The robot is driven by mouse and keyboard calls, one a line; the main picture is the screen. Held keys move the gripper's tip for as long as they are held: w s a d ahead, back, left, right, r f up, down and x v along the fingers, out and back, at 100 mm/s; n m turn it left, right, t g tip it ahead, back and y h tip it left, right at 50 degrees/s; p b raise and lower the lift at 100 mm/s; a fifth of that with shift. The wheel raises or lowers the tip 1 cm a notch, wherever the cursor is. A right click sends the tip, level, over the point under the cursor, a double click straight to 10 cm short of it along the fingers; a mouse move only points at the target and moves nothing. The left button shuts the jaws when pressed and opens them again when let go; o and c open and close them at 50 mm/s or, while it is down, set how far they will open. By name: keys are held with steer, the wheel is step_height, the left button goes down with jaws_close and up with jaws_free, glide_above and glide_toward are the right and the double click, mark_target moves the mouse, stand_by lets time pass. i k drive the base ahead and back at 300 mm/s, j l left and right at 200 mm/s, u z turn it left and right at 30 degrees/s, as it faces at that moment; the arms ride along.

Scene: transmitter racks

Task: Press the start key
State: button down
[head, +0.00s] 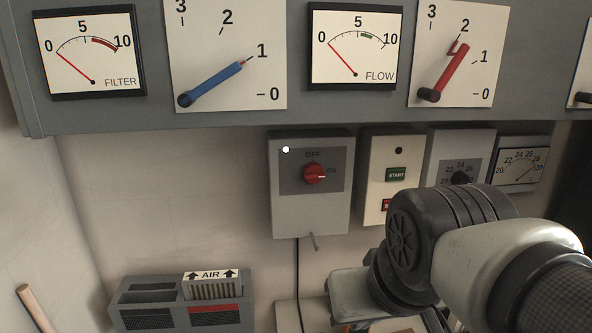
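The start key (396,174) is a green key with white lettering "START". It sits on the front of a pale wall box (371,165), just below a small dark round lamp (398,150).
Left of the start box is a grey switch box (309,217) with a red knob (314,174) pointing to ON and a white lamp. Dial boxes stand to the right. Above hangs a grey panel with gauges, a blue lever (211,84) and a red lever (449,72). An AIR unit (182,303) stands lower left.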

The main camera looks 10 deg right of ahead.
mark_target(395, 175)
steer(key=i+z, duration=0.1)
steer(key=z, duration=0.25)
steer(key=i+z, duration=0.15)
steer(key=z, duration=0.25)
